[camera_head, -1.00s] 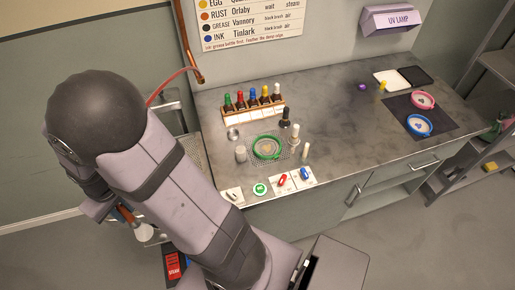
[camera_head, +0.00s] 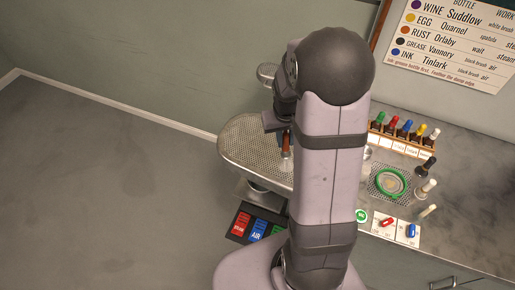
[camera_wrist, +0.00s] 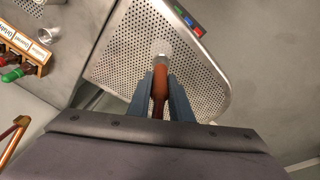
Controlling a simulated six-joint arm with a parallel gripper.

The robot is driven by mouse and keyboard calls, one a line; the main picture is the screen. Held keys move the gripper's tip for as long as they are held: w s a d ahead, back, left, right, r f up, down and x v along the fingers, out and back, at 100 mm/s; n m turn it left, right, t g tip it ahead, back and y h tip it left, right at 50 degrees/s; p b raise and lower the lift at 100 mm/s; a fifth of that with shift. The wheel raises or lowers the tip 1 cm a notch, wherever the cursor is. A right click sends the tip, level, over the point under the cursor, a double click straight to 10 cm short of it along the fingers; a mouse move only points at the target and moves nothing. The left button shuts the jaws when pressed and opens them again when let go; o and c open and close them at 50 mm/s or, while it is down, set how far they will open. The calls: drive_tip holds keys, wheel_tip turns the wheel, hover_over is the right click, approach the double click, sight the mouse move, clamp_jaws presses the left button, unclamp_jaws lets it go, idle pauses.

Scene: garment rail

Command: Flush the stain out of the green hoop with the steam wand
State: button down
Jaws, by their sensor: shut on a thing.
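The green hoop (camera_head: 390,183) lies flat on a mesh patch of the counter, right of my arm in the head view, with pale cloth in it. I cannot make out the stain clearly. My gripper (camera_wrist: 160,88) is shut on the brown handle of the steam wand (camera_wrist: 160,80). The wand's metal end (camera_wrist: 161,50) points away from the wrist, over the perforated board. In the head view the wand's handle (camera_head: 286,144) shows just left of my arm, which hides most of the gripper. The gripper is well left of the hoop.
The perforated board (camera_head: 240,140) juts from the counter's left end. Below it are red (camera_head: 240,222), blue (camera_head: 258,228) and green pedals. Several coloured-cap bottles (camera_head: 400,135) stand in a rack behind the hoop. Dark and pale upright items (camera_head: 426,187) stand right of it.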

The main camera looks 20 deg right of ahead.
drive_tip(key=s+d+r+m+g+h, duration=0.1)
drive_tip(key=s+d+m, duration=0.1)
drive_tip(key=s+d, duration=0.4)
drive_tip(key=s+d+r+m+g+h, duration=0.1)
drive_tip(key=s+d, duration=0.5)
drive_tip(key=d, duration=0.7)
drive_tip(key=s+d+r+m+g+p, duration=0.1)
drive_tip(key=s+d+r+m, duration=0.1)
drive_tip(key=s+d, duration=0.4)
drive_tip(key=d+m, duration=0.1)
drive_tip(key=d, duration=0.2)
drive_tip(key=shift+d+r+h, duration=0.15)
drive_tip(key=shift+d+h, duration=0.25)
drive_tip(key=shift+s, duration=0.1)
drive_tip(key=shift+f+b, duration=2.15)
drive_tip(key=shift+f, duration=0.8)
